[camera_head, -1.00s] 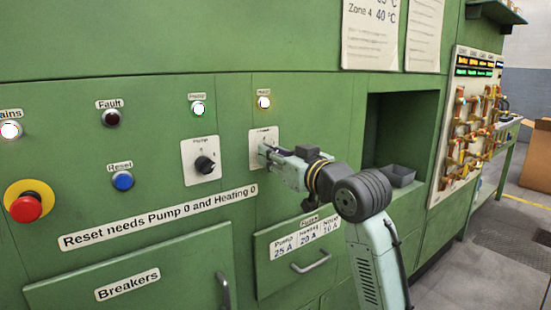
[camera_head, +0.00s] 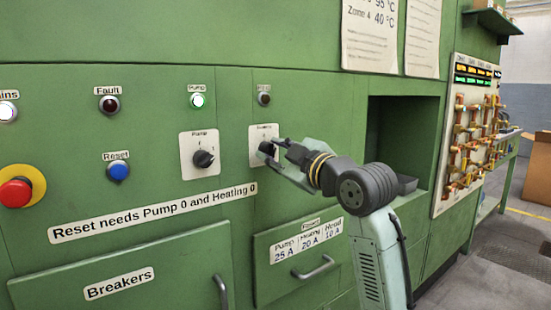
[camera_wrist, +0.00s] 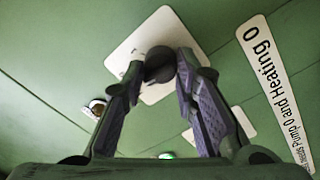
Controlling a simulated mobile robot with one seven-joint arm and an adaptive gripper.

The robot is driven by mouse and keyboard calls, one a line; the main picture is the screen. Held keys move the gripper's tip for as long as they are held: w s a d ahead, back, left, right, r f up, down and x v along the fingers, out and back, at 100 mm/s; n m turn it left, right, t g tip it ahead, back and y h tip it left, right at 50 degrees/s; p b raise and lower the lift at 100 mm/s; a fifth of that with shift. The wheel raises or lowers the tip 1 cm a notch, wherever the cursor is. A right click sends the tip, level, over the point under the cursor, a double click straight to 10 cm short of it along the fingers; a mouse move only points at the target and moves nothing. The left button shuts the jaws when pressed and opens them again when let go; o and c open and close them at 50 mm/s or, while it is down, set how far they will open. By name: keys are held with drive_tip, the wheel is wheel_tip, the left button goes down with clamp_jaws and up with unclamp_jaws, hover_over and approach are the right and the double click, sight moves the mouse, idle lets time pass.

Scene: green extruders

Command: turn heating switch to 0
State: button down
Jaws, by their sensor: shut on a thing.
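The heating switch is a dark rotary knob (camera_wrist: 159,65) on a white plate (camera_head: 257,134), right of the pump switch. My gripper (camera_head: 272,150) is at the plate with its fingers closed on the knob. In the wrist view my gripper (camera_wrist: 160,72) has one finger on each side of the knob. The fingers hide much of the plate's marking, so I cannot read the knob's setting. The heating lamp (camera_head: 264,96) above the plate is dark.
The pump switch (camera_head: 204,158) is to the left, under a lit green lamp (camera_head: 198,101). A blue reset button (camera_head: 119,171) and a red emergency button (camera_head: 15,192) are further left. A recess (camera_head: 395,140) opens to the right.

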drive_tip(key=shift+f+n, duration=0.1)
drive_tip(key=shift+n, duration=0.5)
drive_tip(key=c, duration=1.3)
unclamp_jaws()
drive_tip(key=v, duration=1.2)
